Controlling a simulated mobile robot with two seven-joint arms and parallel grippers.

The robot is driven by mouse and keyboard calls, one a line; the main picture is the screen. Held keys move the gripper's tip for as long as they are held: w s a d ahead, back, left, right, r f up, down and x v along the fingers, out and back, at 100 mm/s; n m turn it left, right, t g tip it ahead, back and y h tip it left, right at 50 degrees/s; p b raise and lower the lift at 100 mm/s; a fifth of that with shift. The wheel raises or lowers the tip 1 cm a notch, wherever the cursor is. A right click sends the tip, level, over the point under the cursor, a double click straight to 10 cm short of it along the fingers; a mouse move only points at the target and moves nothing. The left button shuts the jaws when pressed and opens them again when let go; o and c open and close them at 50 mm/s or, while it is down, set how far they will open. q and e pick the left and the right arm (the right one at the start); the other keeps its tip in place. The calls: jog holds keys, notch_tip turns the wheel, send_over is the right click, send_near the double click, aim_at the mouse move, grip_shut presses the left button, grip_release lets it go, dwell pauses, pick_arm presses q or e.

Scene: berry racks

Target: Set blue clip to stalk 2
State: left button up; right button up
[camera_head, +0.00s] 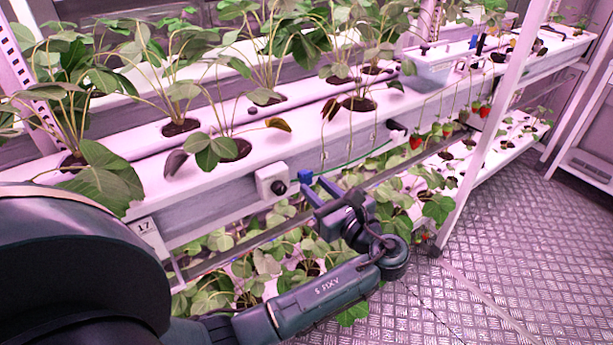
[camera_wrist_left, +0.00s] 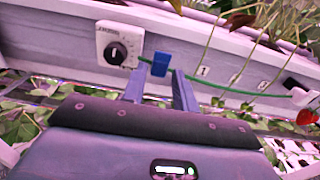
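The blue clip (camera_wrist_left: 161,64) sits on a green line (camera_wrist_left: 212,85) along the front face of the white trough, just right of a dial box (camera_wrist_left: 119,45). It also shows in the head view (camera_head: 305,176). My left gripper (camera_head: 320,188) reaches up to the trough front from below. In the wrist view its two fingers (camera_wrist_left: 160,76) stand apart, one on each side of the clip, with small gaps showing. Thin stalks hang over the trough front; a tag reading 1 (camera_wrist_left: 203,71) and a tag that looks like 2 (camera_wrist_left: 235,78) mark places along it. My right gripper is not in view.
Leafy plants grow in the trough (camera_head: 205,165) above. A lower plant row (camera_head: 270,262) lies beneath. Red berries (camera_head: 416,141) hang further right. A slanted white post (camera_head: 490,135) stands right of the gripper. The metal floor (camera_head: 530,260) is clear.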

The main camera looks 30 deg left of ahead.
aim_at(309, 181)
pick_arm(q)
jog(key=shift+x, duration=2.25)
grip_shut()
